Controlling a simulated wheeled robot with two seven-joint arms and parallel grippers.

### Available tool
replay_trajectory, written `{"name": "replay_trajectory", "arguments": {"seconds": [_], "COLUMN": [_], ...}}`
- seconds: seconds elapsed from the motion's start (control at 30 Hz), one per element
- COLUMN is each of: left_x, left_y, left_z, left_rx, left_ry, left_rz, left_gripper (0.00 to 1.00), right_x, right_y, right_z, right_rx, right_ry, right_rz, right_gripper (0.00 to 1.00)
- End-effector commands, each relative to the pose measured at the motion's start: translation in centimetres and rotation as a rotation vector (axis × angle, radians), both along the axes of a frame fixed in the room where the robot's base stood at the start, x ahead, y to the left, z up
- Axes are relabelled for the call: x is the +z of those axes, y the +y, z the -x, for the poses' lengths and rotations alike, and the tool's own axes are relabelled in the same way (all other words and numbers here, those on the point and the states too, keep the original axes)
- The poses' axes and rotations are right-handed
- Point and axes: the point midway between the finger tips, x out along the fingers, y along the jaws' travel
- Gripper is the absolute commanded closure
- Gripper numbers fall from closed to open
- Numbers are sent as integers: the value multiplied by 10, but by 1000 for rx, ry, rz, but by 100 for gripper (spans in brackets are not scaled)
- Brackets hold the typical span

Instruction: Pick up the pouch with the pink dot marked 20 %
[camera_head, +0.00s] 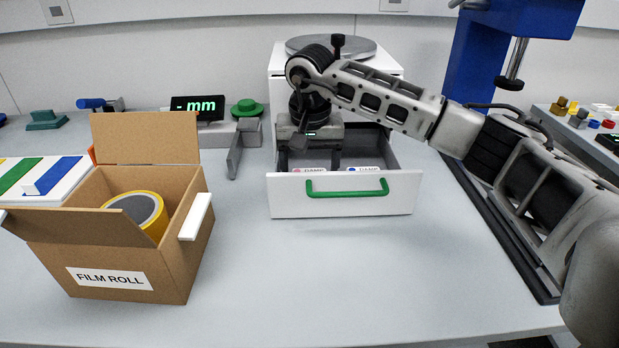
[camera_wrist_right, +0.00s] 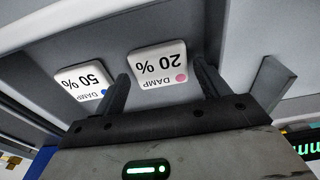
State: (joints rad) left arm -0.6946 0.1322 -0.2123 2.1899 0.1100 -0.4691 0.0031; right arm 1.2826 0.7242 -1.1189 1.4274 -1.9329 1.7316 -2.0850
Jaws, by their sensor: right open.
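The pouch with the pink dot (camera_wrist_right: 158,66) is white, marked DAMP 20 %, and lies in the open drawer (camera_head: 290,197). In the right wrist view it sits between the two fingers of my right gripper (camera_wrist_right: 160,82), which is open around or just above it; I cannot tell how deep the fingers reach. In the head view only its front edge (camera_head: 309,170) shows behind the drawer front. A second white pouch with a blue dot (camera_wrist_right: 83,82), marked DAMP 50 %, lies beside it, just outside one finger. My left gripper is not in view.
The drawer front has a green handle (camera_head: 347,188). A cardboard box labelled FILM ROLL (camera_head: 180,270) holds a yellow roll at the left. A display (camera_head: 197,107) and grey gauge (camera_head: 235,150) stand left of the drawer. The table in front of the drawer is clear.

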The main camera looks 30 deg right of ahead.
Motion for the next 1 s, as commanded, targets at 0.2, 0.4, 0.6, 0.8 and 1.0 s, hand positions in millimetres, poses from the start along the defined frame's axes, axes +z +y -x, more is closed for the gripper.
{"name": "replay_trajectory", "arguments": {"seconds": [0.2, 0.4, 0.6, 0.8, 1.0], "left_x": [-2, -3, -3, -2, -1], "left_y": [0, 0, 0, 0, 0], "left_z": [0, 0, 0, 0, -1], "left_rx": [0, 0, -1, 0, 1], "left_ry": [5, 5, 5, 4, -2], "left_rz": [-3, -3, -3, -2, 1], "left_gripper": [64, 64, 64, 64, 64], "right_x": [-12, -12, -11, -10, 3], "right_y": [-1, -1, -1, -1, 0], "right_z": [-1, -1, -2, -2, -2], "right_rx": [-1, -1, -1, -1, 0], "right_ry": [-1, -1, -1, -1, -4], "right_rz": [0, 0, -1, -1, -1], "right_gripper": [25, 39, 59, 59, 59]}}
